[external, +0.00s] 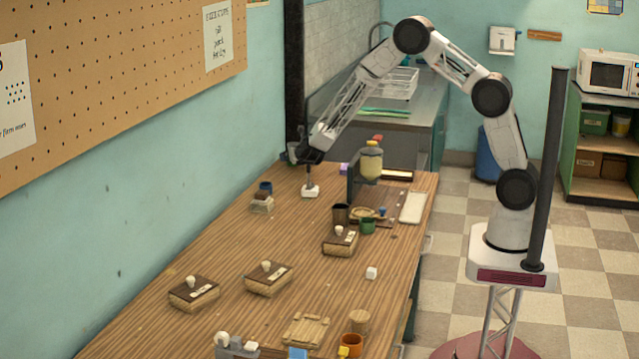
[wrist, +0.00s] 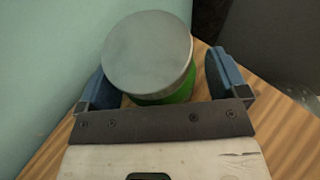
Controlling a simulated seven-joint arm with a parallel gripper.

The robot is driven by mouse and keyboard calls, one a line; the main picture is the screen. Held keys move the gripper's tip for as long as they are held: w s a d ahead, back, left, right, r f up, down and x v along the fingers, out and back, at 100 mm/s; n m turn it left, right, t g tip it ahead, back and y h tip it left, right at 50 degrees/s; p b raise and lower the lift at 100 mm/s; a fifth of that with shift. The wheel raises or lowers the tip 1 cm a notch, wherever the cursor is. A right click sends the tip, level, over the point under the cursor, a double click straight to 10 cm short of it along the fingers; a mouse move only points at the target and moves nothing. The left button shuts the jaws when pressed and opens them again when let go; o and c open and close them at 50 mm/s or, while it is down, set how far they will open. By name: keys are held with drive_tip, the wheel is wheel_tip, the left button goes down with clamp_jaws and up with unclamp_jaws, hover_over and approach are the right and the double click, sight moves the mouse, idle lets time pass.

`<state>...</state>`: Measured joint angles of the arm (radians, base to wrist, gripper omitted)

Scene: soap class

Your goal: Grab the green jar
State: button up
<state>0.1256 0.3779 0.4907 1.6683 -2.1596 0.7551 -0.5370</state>
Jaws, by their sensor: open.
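The green jar (wrist: 172,94) has a wide grey lid and a green body, and it stands upright on the wooden table. In the wrist view it sits between the two blue fingers of my gripper (wrist: 163,80). The fingers are open, with a visible gap on the right side; on the left I cannot tell whether the finger touches the jar. In the external view my gripper (external: 306,154) is at the far left end of the table, by the wall. A small part of what looks like the jar (external: 292,152) shows beside it, mostly hidden.
A dark post (external: 294,70) and the teal wall stand close behind my gripper. A yellow bottle (external: 371,162), cups and several brown-topped blocks are spread over the table (external: 220,260).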

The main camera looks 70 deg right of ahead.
sight(293, 144)
drive_tip(key=c, duration=1.1)
drive_tip(key=shift+r, duration=0.1)
drive_tip(key=shift+r, duration=4.95)
